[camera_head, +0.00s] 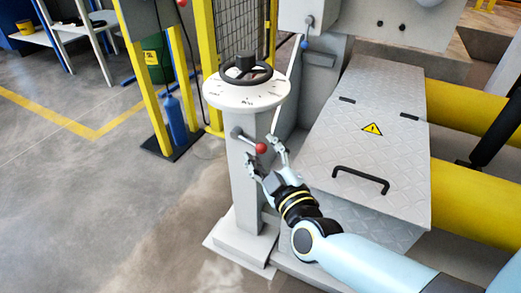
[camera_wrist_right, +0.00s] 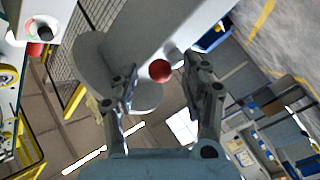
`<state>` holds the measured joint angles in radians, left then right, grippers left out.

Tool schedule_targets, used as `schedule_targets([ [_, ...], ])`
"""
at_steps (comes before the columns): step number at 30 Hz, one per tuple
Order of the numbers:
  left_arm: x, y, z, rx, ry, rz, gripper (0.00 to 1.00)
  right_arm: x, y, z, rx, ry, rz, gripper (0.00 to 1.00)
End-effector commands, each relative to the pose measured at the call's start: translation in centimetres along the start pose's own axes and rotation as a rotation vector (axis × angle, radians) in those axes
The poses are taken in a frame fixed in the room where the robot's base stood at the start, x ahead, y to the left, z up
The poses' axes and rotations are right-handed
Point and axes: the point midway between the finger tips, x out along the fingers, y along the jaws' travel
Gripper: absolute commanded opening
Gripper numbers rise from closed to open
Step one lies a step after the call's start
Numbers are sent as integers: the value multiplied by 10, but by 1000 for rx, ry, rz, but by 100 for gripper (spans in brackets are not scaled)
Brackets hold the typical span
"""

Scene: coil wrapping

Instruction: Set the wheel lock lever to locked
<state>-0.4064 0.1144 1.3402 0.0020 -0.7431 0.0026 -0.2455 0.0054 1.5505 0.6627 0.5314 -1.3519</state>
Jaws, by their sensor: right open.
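The wheel lock lever (camera_head: 248,141) is a short grey bar with a red ball knob (camera_head: 261,148) on the grey pedestal's column (camera_head: 243,185). In the head view it slants down to the right from its pivot. A black handwheel (camera_head: 246,70) sits on the round white dial on top. My right gripper (camera_head: 262,155) is open, its fingers on either side of the knob in the picture. In the right wrist view the red knob (camera_wrist_right: 160,70) shows between the spread fingertips (camera_wrist_right: 165,84); contact cannot be told. My left gripper is not in view.
A grey tread-plate cover (camera_head: 370,130) with a black handle and warning sign lies right of the pedestal. Yellow guard posts (camera_head: 205,60) and a blue bottle (camera_head: 175,118) stand behind it. Open floor (camera_head: 90,200) lies to the left.

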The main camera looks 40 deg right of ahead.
Motion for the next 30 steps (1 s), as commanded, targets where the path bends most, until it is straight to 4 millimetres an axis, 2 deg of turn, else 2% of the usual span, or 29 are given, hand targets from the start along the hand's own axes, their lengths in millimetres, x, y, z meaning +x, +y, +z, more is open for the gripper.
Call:
schedule_targets([
  [3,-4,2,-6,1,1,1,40,14,-1,1,0,0,0,47],
  [6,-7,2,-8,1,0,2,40,19,-1,1,0,-1,-1,47],
  [14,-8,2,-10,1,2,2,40,20,0,1,-1,-1,-2,47],
  [17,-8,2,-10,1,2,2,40,20,0,1,0,-1,-2,37],
  [25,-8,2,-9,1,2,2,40,20,0,0,0,-1,0,1],
  [30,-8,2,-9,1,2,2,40,21,0,0,0,0,1,0],
])
